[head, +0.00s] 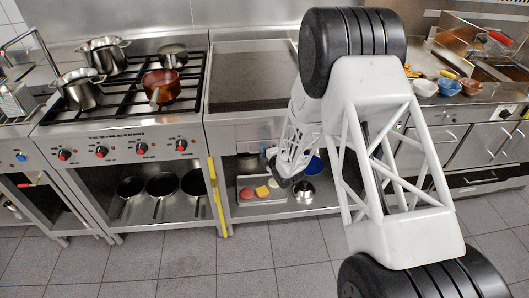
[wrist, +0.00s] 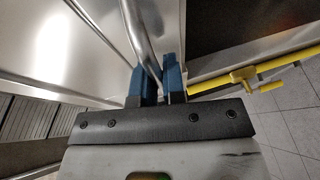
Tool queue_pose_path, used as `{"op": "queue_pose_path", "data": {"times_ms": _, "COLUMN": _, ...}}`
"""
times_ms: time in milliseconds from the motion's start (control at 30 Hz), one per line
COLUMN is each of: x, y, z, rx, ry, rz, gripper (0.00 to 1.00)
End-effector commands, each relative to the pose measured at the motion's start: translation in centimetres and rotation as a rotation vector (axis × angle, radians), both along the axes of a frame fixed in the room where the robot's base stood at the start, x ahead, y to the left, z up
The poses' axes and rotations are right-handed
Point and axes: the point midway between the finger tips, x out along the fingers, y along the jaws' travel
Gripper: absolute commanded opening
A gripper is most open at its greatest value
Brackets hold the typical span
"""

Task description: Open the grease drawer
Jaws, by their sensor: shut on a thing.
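The grease drawer's steel front (head: 247,137) is under the flat griddle (head: 255,75) in the head view, partly covered by my arm. My gripper (head: 268,155) is in front of it, small and partly hidden. In the wrist view, the two blue fingers of my gripper (wrist: 159,82) are shut on a curved metal bar handle (wrist: 134,25), which passes between them. A shiny steel panel (wrist: 100,30) lies beside the handle. I cannot tell whether the drawer stands out from the counter.
A yellow pipe (head: 216,195) runs down left of the griddle unit; its valve (wrist: 243,75) shows close to my gripper's right in the wrist view. The shelf below holds a tray (head: 252,198) with food and a metal pot (head: 304,190). The tiled floor (head: 150,262) in front is clear.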

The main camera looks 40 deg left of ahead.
Motion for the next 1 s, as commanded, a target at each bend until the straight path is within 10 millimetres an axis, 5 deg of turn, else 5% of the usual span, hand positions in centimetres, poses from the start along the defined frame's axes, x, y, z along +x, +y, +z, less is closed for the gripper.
{"op": "queue_pose_path", "data": {"times_ms": 467, "x": -2.2, "y": -2.3, "z": 0.1, "rx": 0.0, "ry": 0.001, "rz": 0.0, "gripper": 0.0}}
{"op": "queue_pose_path", "data": {"times_ms": 1000, "x": -9.4, "y": -9.5, "z": 0.0, "rx": -0.001, "ry": 0.0, "rz": 0.0, "gripper": 0.0}}
